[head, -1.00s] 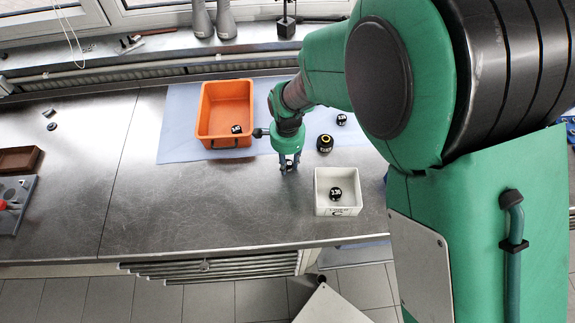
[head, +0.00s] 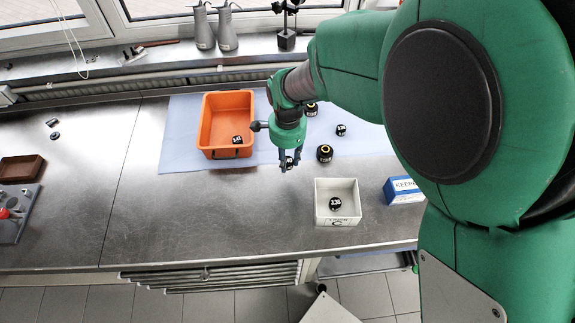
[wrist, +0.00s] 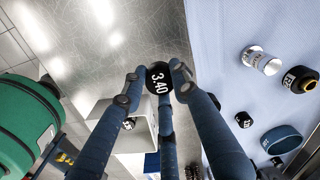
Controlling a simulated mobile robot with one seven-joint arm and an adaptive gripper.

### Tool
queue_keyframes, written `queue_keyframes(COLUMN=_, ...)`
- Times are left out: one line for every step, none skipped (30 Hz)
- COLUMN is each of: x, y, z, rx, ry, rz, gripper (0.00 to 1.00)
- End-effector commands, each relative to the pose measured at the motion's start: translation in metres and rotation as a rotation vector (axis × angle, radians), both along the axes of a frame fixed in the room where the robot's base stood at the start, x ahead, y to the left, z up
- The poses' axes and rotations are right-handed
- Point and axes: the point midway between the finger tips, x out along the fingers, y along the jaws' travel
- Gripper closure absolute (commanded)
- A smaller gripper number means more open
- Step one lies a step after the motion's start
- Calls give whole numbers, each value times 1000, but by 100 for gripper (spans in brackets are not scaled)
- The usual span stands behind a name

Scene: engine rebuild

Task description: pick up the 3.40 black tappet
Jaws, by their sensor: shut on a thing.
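The 3.40 black tappet (wrist: 158,78) is between my fingers in the wrist view, its white number facing the camera. My gripper (wrist: 157,82) is shut on it. In the head view my gripper (head: 289,161) holds the tappet (head: 288,166) over the steel bench, between the orange bin and the white box. The fingers hide part of the tappet there, and its height above the bench is hard to tell.
An orange bin (head: 205,135) with a black tappet stands left of my gripper. A white box (head: 338,217) with another black tappet is front right. Several black parts sit on the blue mat (head: 180,150). A blue-and-white carton (head: 404,190) is right.

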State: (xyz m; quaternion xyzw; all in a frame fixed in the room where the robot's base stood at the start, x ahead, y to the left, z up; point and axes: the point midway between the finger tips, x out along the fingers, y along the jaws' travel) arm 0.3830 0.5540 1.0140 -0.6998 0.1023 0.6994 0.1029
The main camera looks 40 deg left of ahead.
Motion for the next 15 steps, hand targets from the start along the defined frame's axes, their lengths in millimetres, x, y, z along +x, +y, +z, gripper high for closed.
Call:
queue_keyframes(x=0, y=0, z=7, rx=0, ry=0, rz=0, gripper=98)
queue_keyframes(x=0, y=0, z=10, rx=0, ry=0, rz=0, gripper=98)
queue_keyframes(x=0, y=0, z=13, rx=1, ry=0, rz=0, gripper=98)
queue_keyframes(x=0, y=0, z=16, rx=1, ry=0, rz=0, gripper=98)
queue_keyframes(x=0, y=0, z=17, rx=1, ry=0, rz=0, gripper=98)
queue_keyframes(x=0, y=0, z=19, rx=1, ry=0, rz=0, gripper=98)
queue_keyframes(x=0, y=0, z=20, rx=0, ry=0, rz=0, gripper=98)
queue_keyframes(x=0, y=0, z=20, rx=0, ry=0, rz=0, gripper=98)
queue_keyframes(x=0, y=0, z=21, rx=0, ry=0, rz=0, gripper=98)
queue_keyframes(x=0, y=0, z=21, rx=-1, ry=0, rz=0, gripper=98)
queue_keyframes(x=0, y=0, z=21, rx=-1, ry=0, rz=0, gripper=98)
queue_keyframes(x=0, y=0, z=21, rx=-1, ry=0, rz=0, gripper=98)
queue_keyframes(x=0, y=0, z=21, rx=-1, ry=0, rz=0, gripper=98)
queue_keyframes(x=0, y=0, z=21, rx=-1, ry=0, rz=0, gripper=98)
queue_keyframes(x=0, y=0, z=21, rx=-1, ry=0, rz=0, gripper=98)
